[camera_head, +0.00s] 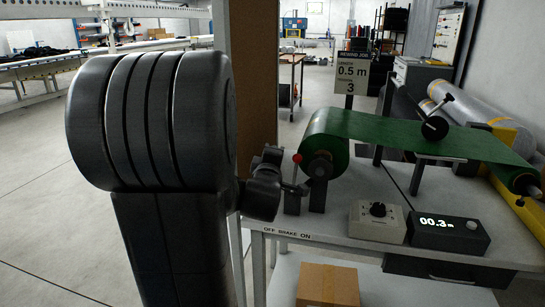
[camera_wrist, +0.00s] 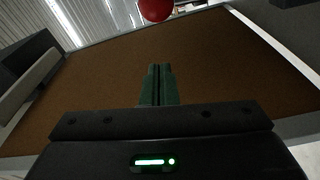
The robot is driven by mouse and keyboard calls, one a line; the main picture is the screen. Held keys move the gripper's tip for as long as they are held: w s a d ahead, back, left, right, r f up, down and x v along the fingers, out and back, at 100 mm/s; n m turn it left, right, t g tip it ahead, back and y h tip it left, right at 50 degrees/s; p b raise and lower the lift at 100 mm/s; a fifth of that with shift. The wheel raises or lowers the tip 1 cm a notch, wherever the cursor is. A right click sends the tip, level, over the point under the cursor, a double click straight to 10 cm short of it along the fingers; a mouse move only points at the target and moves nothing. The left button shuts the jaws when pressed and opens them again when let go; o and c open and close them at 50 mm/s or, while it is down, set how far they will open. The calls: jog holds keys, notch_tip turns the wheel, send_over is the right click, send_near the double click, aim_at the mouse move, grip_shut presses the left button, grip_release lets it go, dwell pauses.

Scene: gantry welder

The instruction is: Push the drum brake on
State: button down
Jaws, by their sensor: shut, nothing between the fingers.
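The drum brake lever has a red ball knob (camera_head: 297,158) and stands at the left end of the green roll (camera_head: 338,128), above the label "OFF BRAKE ON" (camera_head: 287,233). The lever looks near upright; I cannot tell its setting. My gripper (camera_head: 303,189) is just below the knob and close to the lever's shaft; I cannot tell if they touch. In the wrist view my gripper (camera_wrist: 159,72) has its fingers together, with nothing between them. The red knob (camera_wrist: 155,9) shows beyond the fingertips at the top edge, partly cut off.
A grey box with a dial (camera_head: 378,222) and a display reading 00.3 m (camera_head: 448,233) stand on the table (camera_head: 340,238). A sign reads 0.5 m, position 3 (camera_head: 350,78). A brown panel (camera_head: 254,80) stands behind my arm. A cardboard box (camera_head: 328,285) sits below.

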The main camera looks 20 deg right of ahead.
jog(key=v, duration=0.9)
jog(key=shift+s+d, duration=0.2)
jog(key=shift+s, duration=0.1)
jog(key=shift+w, duration=0.1)
